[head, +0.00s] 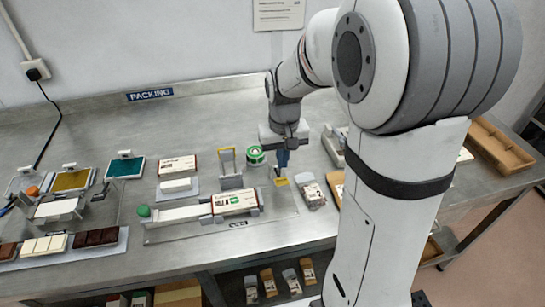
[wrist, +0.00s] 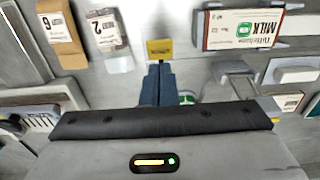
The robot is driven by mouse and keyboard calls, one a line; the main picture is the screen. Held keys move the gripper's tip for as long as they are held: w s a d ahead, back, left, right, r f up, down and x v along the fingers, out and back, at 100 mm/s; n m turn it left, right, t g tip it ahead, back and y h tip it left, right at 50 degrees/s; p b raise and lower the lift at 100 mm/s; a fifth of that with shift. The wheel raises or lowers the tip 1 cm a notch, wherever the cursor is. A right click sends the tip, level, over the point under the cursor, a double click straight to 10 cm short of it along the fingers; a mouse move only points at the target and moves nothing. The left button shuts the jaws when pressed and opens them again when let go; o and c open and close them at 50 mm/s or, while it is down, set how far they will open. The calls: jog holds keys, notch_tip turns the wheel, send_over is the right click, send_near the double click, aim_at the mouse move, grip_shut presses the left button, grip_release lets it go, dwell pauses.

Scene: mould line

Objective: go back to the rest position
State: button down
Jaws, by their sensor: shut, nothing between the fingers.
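My gripper (head: 282,160) hangs over the steel bench (head: 205,100), fingers pointing down, right of the milk carton. In the wrist view its dark blue fingers (wrist: 158,85) are together with nothing between them. A small yellow plate (head: 281,181) shows just past the fingertips; it also shows in the wrist view (wrist: 159,50). I cannot tell whether the fingers touch it. The arm's rest position is not marked in view.
A green-and-white tape roll (head: 256,155) stands close left of my gripper. Packed bags (head: 309,190) lie to the right. Chocolate bars (head: 96,237) lie front left. The back-middle bench is clear.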

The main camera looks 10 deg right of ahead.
jog(key=s+r+t, duration=0.1)
jog(key=s+r, duration=0.2)
jog(key=s, duration=0.5)
jog(key=s+r+t, duration=0.2)
jog(key=s+r, duration=0.2)
jog(key=s, duration=0.4)
jog(key=shift+r, duration=0.3)
dwell(0.6)
